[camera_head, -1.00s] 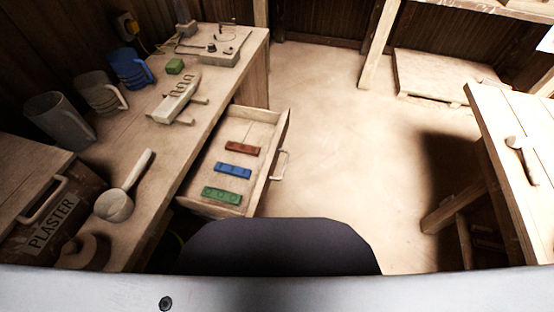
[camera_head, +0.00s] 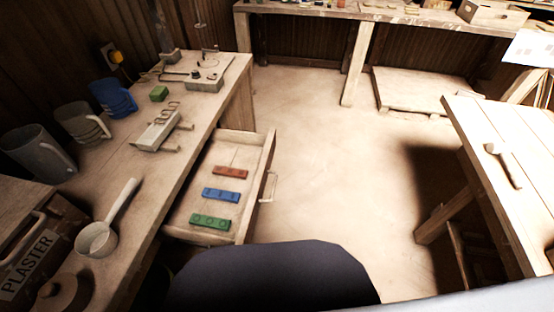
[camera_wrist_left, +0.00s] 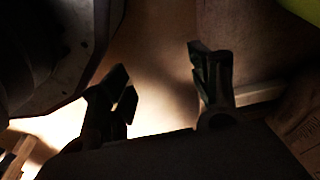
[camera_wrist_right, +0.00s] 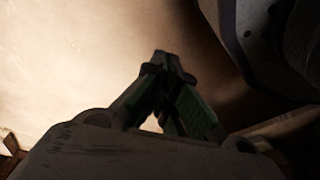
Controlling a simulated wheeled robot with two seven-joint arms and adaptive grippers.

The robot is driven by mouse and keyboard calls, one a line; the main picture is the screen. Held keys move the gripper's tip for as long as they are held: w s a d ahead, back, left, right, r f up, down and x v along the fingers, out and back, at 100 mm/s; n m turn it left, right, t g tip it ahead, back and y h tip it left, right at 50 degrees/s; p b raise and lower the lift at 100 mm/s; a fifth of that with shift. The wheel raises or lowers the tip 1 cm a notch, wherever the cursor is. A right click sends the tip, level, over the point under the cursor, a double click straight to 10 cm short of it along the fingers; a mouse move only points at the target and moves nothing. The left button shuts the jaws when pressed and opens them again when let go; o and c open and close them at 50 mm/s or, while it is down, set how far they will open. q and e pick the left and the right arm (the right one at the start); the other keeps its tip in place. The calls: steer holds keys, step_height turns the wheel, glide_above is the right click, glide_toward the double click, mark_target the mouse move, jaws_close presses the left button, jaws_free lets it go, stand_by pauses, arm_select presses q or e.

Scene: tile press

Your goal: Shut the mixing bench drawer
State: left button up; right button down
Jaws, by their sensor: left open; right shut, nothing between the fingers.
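The mixing bench drawer (camera_head: 180,212) is pulled out from the right side of the bench (camera_head: 128,160) in the head view. A red tile strip (camera_head: 230,172), a blue one (camera_head: 221,195) and a green one (camera_head: 210,221) lie in it. Its handle (camera_head: 269,187) is on its right-hand front. Neither gripper shows in the head view. In the left wrist view my left gripper (camera_wrist_left: 160,80) is open and empty. In the right wrist view my right gripper (camera_wrist_right: 161,58) is shut with nothing in it. Neither wrist view clearly shows the drawer.
A ladle (camera_head: 98,239), grey jugs, a blue jug (camera_head: 113,97), a green block (camera_head: 159,93) and a press-like device (camera_head: 157,131) stand on the bench. Another table (camera_head: 510,190) is at the right. A low pallet (camera_head: 424,90) lies at the back. The floor between is clear.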

steer(key=w+a+r+m+t+y+b, duration=0.1)
steer(key=w+r+m+y+b, duration=0.25)
steer(key=w+r, duration=0.55)
steer(key=w+a+r+m+t+y+b, duration=0.15)
steer(key=w+r+y, duration=0.35)
steer(key=w, duration=0.7)
arm_select(q)
steer(key=w+d+r+b, duration=0.1)
steer(key=d+r+b, duration=0.1)
steer(key=r, duration=0.8)
steer(key=w+d+r+h+b, duration=0.1)
steer(key=w+d+r+b, duration=0.1)
steer(key=r, duration=0.9)
steer(key=shift+w+d+t+b, duration=0.25)
steer(key=shift+d+t+b, duration=0.25)
steer(key=shift+d, duration=0.3)
arm_select(e)
steer(key=w+r+y, duration=0.3)
steer(key=r+y, duration=0.1)
steer(key=r, duration=1.1)
steer(key=w+a+r+y, duration=0.1)
steer(key=w+r+y, duration=0.3)
steer(key=r, duration=1.1)
steer(key=shift+a, duration=0.2)
arm_select(q)
steer(key=shift+r, duration=0.1)
arm_select(e)
steer(key=shift+a, duration=0.1)
